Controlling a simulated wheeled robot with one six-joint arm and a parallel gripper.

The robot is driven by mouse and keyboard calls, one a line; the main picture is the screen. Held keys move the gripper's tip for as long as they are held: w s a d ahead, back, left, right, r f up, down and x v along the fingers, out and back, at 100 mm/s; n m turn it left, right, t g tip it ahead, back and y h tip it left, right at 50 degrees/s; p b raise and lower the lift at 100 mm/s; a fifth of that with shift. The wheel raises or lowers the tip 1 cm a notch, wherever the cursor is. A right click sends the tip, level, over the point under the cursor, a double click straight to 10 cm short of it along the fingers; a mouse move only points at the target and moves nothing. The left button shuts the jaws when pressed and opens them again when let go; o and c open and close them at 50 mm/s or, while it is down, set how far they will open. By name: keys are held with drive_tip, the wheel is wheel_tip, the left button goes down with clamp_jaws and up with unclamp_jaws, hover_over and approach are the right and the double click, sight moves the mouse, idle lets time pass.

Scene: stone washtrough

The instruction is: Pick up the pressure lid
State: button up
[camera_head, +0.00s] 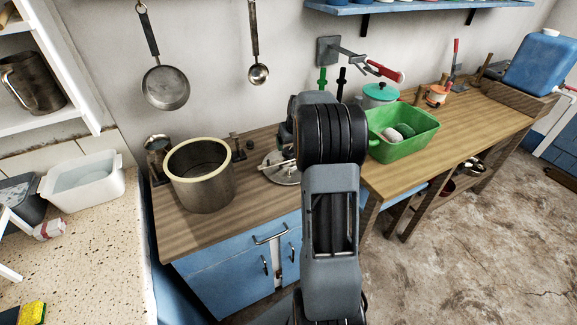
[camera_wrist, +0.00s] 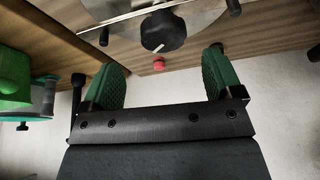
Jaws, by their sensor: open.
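The pressure lid (camera_head: 279,171) is a flat, round metal disc lying on the wooden counter; my arm hides part of it in the head view. In the wrist view the lid (camera_wrist: 205,17) shows at the top edge, cut off by the frame, with a black knob (camera_wrist: 163,31) and a small red piece (camera_wrist: 159,64) near its rim. My gripper (camera_wrist: 162,62) has two green ribbed fingers, spread apart and empty, with the knob just beyond the gap between their tips. My arm hides the gripper in the head view.
A large pot (camera_head: 201,183) with a cream rim stands left of the lid on the counter (camera_head: 235,216). A green basin (camera_head: 402,140) stands to the right, with a teal-lidded container (camera_head: 380,95) behind it. A pan (camera_head: 166,87) and ladle (camera_head: 258,74) hang on the wall.

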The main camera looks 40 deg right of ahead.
sight(289, 150)
drive_tip(key=shift+a+p+x, duration=0.15)
drive_tip(key=shift+p+x, duration=0.05)
drive_tip(key=shift+x, duration=1.2)
drive_tip(key=shift+a+p+x, duration=0.15)
drive_tip(key=shift+x, duration=1.3)
drive_tip(key=shift+c, duration=0.3)
clamp_jaws()
drive_tip(key=shift+w, duration=0.1)
